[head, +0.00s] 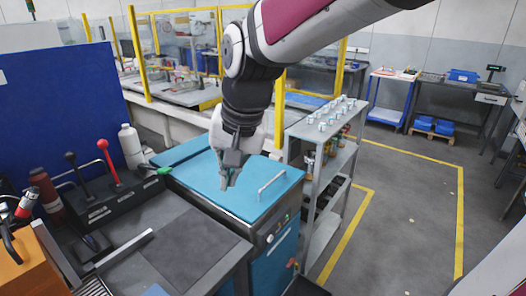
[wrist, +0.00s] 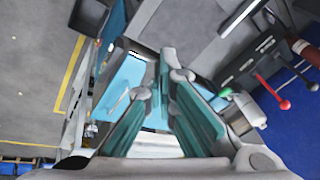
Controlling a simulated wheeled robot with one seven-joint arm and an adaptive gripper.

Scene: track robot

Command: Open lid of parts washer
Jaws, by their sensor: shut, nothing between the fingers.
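The parts washer (head: 272,262) is a blue and dark cabinet in the middle of the head view. Its flat blue lid (head: 205,172) is down, with a pale bar handle (head: 271,185) near the front right edge. The lid also shows in the wrist view (wrist: 126,72), partly hidden by my fingers. My gripper (head: 226,182) points down over the lid, left of the handle in the head view and apart from it. Its fingers are shut and empty. I cannot tell how high they are above the lid. In the wrist view my gripper (wrist: 166,62) fills the middle.
A grey shelf rack (head: 330,135) with several small cups on top stands right of the washer. A workbench (head: 185,245) with a red-knobbed lever (head: 108,160) and a white bottle (head: 131,146) is on the left. Open floor (head: 405,215) lies at the right.

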